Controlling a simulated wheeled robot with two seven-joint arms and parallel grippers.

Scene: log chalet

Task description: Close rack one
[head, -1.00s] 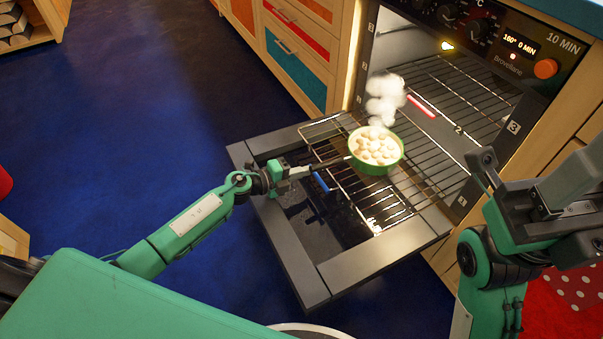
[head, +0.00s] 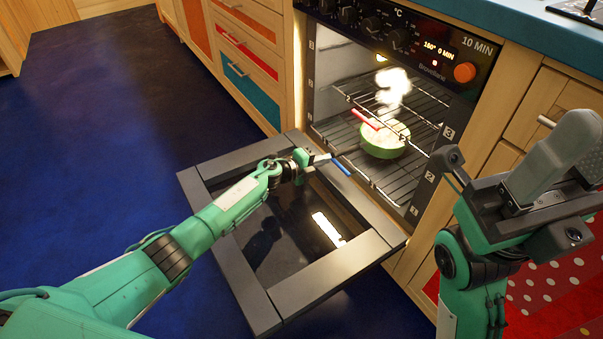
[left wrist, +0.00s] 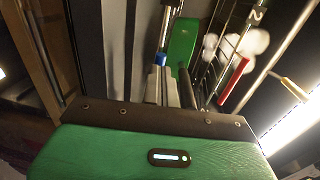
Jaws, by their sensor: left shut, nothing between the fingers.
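The lower oven rack (head: 365,180) is inside the oven, its front edge near the door opening. A blue grip (head: 342,167) marks its front edge. A green pan (head: 382,150) of pale round food stands on it, steaming. My left gripper (head: 325,159) is shut and empty, its tips close beside the blue grip; touching cannot be told. In the left wrist view the blue grip (left wrist: 160,60) shows at the fingertips, with the pan (left wrist: 183,45) beyond. My right gripper (head: 505,190) is at the right, away from the rack; its jaw opening is unclear.
The oven door (head: 340,262) hangs open and flat below my left arm. A higher rack with a red grip (head: 366,119) is inside. Drawers (head: 250,88) stand left of the oven. The blue floor (head: 90,130) at left is clear.

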